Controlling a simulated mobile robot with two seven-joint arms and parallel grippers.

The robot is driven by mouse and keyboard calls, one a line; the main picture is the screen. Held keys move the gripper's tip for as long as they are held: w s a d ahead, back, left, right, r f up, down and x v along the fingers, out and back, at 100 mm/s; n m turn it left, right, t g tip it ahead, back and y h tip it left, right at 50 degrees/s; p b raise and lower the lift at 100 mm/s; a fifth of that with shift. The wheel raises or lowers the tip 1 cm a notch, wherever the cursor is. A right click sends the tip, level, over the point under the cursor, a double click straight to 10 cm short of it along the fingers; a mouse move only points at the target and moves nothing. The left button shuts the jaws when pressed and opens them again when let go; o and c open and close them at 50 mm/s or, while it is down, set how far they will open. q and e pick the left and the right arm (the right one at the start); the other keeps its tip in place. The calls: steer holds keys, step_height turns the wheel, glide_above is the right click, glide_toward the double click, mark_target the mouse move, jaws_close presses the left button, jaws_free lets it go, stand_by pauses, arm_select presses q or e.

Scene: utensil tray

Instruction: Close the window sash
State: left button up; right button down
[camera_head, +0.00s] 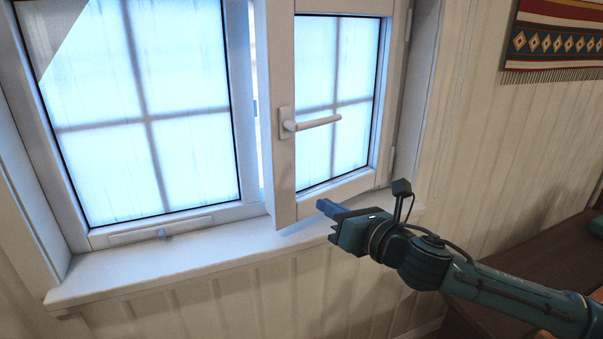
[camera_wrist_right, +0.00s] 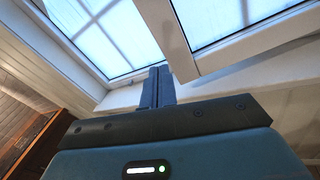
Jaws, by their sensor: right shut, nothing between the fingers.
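The window sash (camera_head: 283,165) is the white framed right-hand pane, hinged on its right side. It stands partly open, swung out toward me, with a gap along its left edge. A white handle (camera_head: 316,122) sticks out to the right from its left stile. In the right wrist view the sash (camera_wrist_right: 212,62) shows at the upper right. My right gripper (camera_head: 326,206) is shut and empty, just below and to the right of the sash's lower corner, above the sill. In the right wrist view its fingers (camera_wrist_right: 157,88) are together. My left gripper is not in view.
The fixed left pane (camera_head: 150,110) has a small latch at its bottom. The white sill (camera_head: 200,254) runs below both panes and is clear. A patterned woven hanging (camera_head: 560,40) is on the wall at the upper right. A brown wooden surface (camera_head: 540,255) lies at the right.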

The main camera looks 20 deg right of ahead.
step_height(320, 180, up, 3)
steer(key=d+n, duration=0.2)
steer(key=n, duration=0.1)
steer(key=p, duration=0.3)
glide_toward(285, 159)
steer(key=shift+t, duration=0.3)
steer(key=x, duration=0.5)
steer(key=shift+w+a+f, duration=0.1)
steer(key=shift+w+f, duration=0.05)
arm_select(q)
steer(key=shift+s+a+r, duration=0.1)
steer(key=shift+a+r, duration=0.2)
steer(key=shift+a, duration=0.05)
arm_select(e)
steer(key=shift+x, duration=0.75)
steer(key=shift+f, duration=0.1)
